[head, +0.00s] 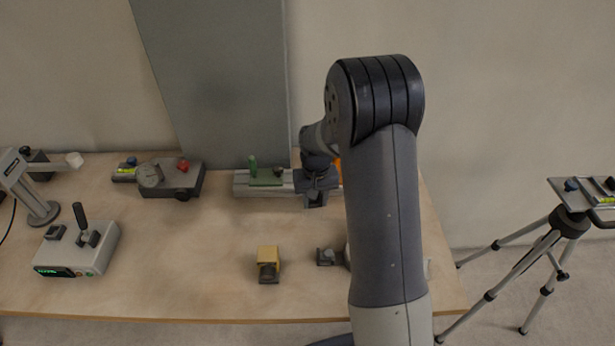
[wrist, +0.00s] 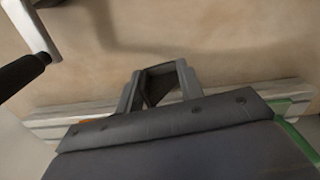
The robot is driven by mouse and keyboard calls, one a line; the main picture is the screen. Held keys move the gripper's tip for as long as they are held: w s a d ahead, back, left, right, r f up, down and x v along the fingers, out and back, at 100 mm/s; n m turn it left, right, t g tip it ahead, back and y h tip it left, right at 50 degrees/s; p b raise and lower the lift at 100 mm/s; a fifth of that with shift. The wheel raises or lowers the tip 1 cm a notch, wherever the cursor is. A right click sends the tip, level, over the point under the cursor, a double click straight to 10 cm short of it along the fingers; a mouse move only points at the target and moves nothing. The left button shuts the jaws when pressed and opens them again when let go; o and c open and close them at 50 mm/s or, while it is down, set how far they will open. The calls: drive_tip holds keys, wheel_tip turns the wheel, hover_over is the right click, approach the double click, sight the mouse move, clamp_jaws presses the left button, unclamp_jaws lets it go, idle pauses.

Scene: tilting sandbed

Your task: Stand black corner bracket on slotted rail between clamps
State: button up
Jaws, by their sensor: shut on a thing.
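The slotted rail (head: 240,185) lies along the back of the table, and it also shows in the wrist view (wrist: 60,123). A green clamp (head: 265,180) is on its left part. An orange clamp (head: 338,170) shows mostly hidden behind my arm; a bit of it shows in the wrist view (wrist: 86,122). My gripper (head: 315,190) is over the rail between the clamps. It is shut on the black corner bracket (wrist: 160,74), which sits between the two fingers in the wrist view. The bracket's underside is hidden, so I cannot tell whether it touches the rail.
A yellow block (head: 268,254) and a small dark grey piece (head: 326,257) stand near the front. A gauge block (head: 185,180) is left of the rail. A control box (head: 80,248) stands front left. A tripod (head: 570,222) stands off the right edge. The table's middle is clear.

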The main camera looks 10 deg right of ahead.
drive_tip(key=w+r+m+p, duration=0.2)
drive_tip(key=w+r, duration=0.8)
wheel_tip(320, 180, down, 10)
drive_tip(key=shift+r+p, duration=0.2)
drive_tip(key=shift+p, duration=0.6)
drive_tip(key=shift+f, duration=0.1)
drive_tip(key=o, duration=1.1)
wheel_tip(320, 180, up, 12)
drive_tip(key=b, duration=0.1)
drive_tip(key=shift+b, duration=0.35)
